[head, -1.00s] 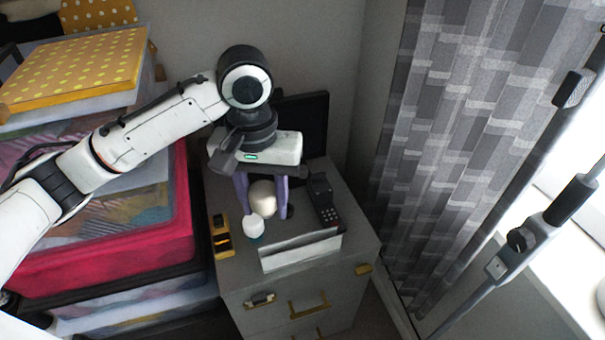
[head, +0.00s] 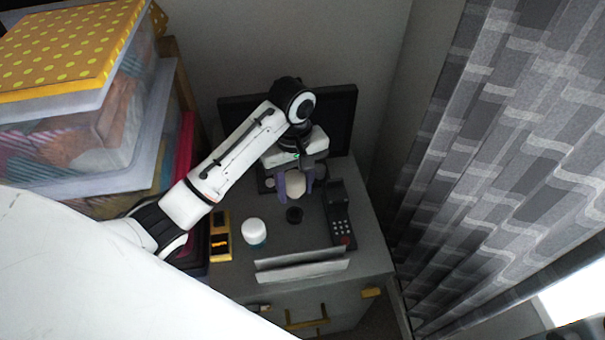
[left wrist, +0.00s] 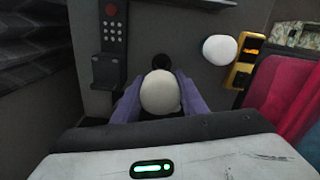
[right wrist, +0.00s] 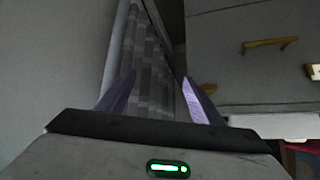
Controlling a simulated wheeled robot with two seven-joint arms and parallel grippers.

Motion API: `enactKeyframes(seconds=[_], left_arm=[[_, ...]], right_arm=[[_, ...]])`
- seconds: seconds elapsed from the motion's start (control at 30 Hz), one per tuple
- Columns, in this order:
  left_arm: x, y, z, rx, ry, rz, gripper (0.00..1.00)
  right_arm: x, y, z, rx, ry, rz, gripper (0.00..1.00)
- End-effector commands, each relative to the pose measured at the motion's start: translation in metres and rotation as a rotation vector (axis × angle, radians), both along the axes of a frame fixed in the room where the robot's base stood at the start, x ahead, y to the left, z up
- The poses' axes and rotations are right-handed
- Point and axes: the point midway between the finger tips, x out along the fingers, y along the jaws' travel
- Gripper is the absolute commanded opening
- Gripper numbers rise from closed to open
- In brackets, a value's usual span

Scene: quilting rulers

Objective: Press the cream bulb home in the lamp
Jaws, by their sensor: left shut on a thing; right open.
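The cream bulb (head: 297,186) is held between the purple fingers of my left gripper (head: 295,190). Its round cream top also shows in the left wrist view (left wrist: 160,92); its base is hidden. A small round black piece, which may be the lamp's socket, (head: 294,215) stands on the grey cabinet top, just in front of the bulb in the head view. It also shows beyond the bulb in the left wrist view (left wrist: 161,62). The bulb looks apart from it. My right gripper (right wrist: 160,95) is open and empty, away from the cabinet top.
A white rounded object (head: 254,230) stands left of the black piece, beside a yellow device (head: 220,238). A black keypad phone (head: 339,215) is at right. A pale upright holder (head: 300,265) lines the front. A dark panel (head: 335,110) stands behind; stacked bins (head: 90,130) are at left.

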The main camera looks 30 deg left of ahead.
Motion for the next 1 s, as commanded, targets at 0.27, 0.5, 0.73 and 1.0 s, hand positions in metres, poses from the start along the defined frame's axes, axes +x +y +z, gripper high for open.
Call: enactKeyframes(seconds=[0.27,0.5,0.73,1.0], left_arm=[[0.0,0.0,0.0,-0.001,0.001,-0.001,0.23],[-0.001,-0.001,-0.013,-0.001,0.004,0.001,0.23],[-0.001,-0.001,-0.036,-0.001,0.005,0.0,0.23],[-0.001,-0.001,-0.054,-0.001,0.003,0.0,0.23]], right_arm=[[-0.016,0.0,-0.01,-0.002,0.036,0.001,0.61],[-0.015,0.0,-0.012,-0.002,0.033,0.001,0.61],[-0.01,0.0,-0.014,-0.001,0.022,0.001,0.61],[-0.007,0.0,-0.016,0.0,0.016,0.001,0.61]])
